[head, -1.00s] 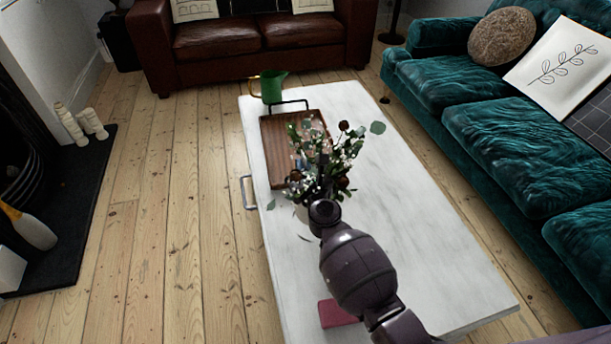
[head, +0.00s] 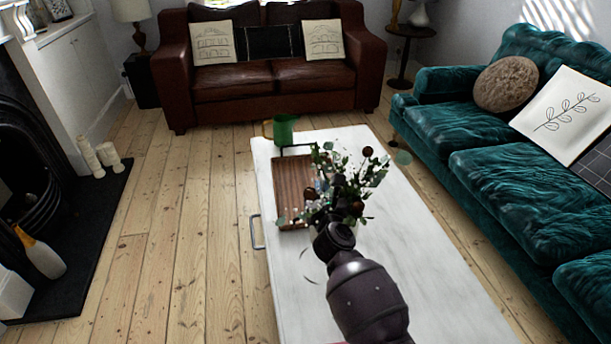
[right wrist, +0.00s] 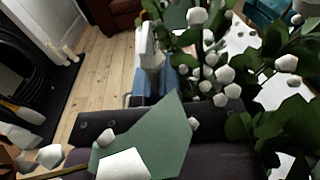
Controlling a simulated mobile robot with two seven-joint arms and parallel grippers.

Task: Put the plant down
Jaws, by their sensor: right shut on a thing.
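The plant (head: 350,187), a bunch of green leaves with white and dark red flowers, is over the white table (head: 395,240) in the head view. My right gripper (head: 326,216) is shut on it, with the arm reaching in from the bottom. My arm hides the plant's base, so I cannot tell whether it touches the table. My left gripper is not in view.
A wooden tray (head: 291,188) lies on the table, left of the plant, with a green jug (head: 284,129) at the far end. The table's right side looks clear. A teal sofa (head: 490,160) stands to the right and a brown leather sofa (head: 270,85) beyond.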

